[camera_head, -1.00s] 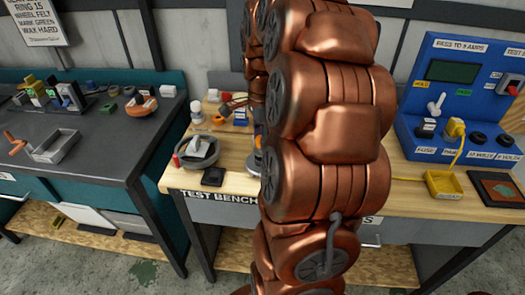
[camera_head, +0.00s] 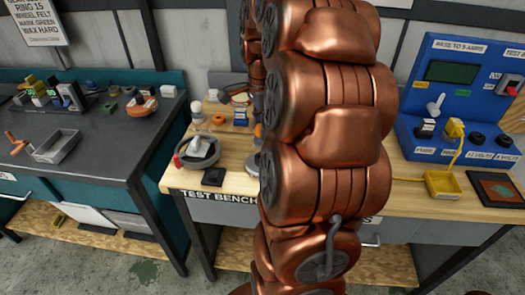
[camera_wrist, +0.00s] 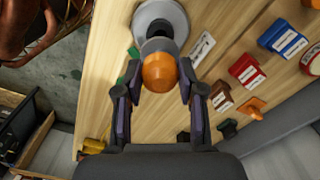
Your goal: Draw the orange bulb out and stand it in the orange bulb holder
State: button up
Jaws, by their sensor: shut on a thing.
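The orange bulb (camera_wrist: 158,72) is between the fingers of my gripper (camera_wrist: 159,80) in the wrist view, dome toward the camera. The fingers are shut on it from both sides. Its grey lower part points at a round pale grey base (camera_wrist: 170,12) on the wooden bench top. I cannot tell whether the bulb still touches that base. In the head view a bit of orange (camera_head: 258,131) shows at the left edge of my arm, above the grey base (camera_head: 253,160). My arm hides most of the gripper there. I cannot make out which piece is the orange bulb holder.
Red, blue and dark labelled blocks (camera_wrist: 283,36) stand to the right in the wrist view. On the test bench (camera_head: 232,175) are a white bulb (camera_head: 197,108), a round grey fixture (camera_head: 200,150) and a black pad (camera_head: 213,177). A blue test panel (camera_head: 460,100) stands at right.

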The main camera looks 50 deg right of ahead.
jog(key=shift+r, duration=0.55)
jog(key=s+a+b, duration=0.4)
jog(key=s+a, duration=0.5)
jog(key=s, duration=0.3)
jog(key=shift+s+a+b, duration=0.35)
jog(key=shift+s+a, duration=0.05)
dwell(1.1)
